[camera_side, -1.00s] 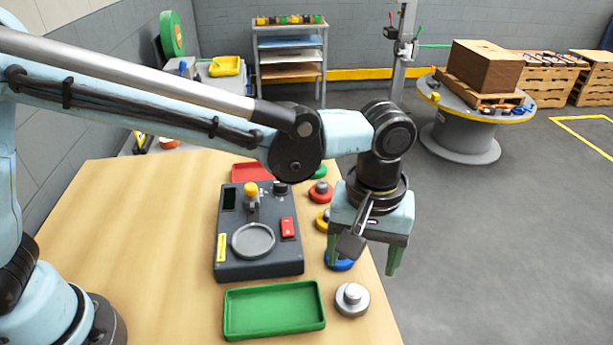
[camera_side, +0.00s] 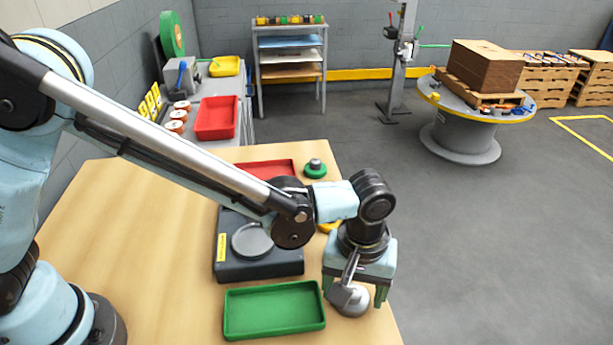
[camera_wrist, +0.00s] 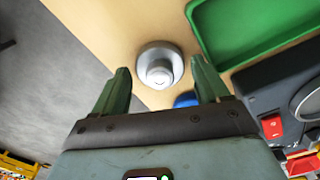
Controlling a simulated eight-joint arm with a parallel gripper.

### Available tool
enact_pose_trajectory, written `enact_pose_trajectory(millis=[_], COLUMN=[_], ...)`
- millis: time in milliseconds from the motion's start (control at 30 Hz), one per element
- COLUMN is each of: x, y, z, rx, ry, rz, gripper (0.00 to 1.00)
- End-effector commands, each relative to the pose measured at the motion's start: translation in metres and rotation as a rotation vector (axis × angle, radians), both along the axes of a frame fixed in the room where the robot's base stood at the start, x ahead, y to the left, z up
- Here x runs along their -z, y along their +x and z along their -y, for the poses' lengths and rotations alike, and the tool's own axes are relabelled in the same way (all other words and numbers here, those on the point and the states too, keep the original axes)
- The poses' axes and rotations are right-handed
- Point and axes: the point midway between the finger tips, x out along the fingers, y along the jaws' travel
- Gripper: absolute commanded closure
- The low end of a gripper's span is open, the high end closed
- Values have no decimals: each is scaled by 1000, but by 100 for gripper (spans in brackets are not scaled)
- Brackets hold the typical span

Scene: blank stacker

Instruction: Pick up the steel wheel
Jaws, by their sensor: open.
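The steel wheel (camera_side: 350,303) is a silver-grey disc with a raised hub, lying on the wooden table near its right edge. My gripper (camera_side: 354,295) is low over it, with its green fingers apart and part of the wheel hidden behind the gripper. In the wrist view the steel wheel (camera_wrist: 159,68) lies ahead of the gap between the fingertips of my open gripper (camera_wrist: 160,75), nearly centred. Nothing is held between the fingers.
A green tray (camera_side: 231,315) is left of the wheel. A dark machine with a round plate (camera_side: 226,268) stands behind it. A blue wheel (camera_wrist: 186,99) lies close to one finger in the wrist view. A green wheel (camera_side: 316,171) and a red tray (camera_side: 284,165) are farther back.

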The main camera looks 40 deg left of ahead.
Motion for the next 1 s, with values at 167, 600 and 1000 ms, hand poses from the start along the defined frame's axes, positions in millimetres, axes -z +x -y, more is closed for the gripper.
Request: enact_pose_trajectory(millis=[167, 600, 1000], x=[0, -1, -29], y=[0, 0, 0], z=[0, 0, 0], rx=[0, 0, 0], ry=[0, 0, 0], rz=[0, 0, 0], gripper=[41, 82, 82])
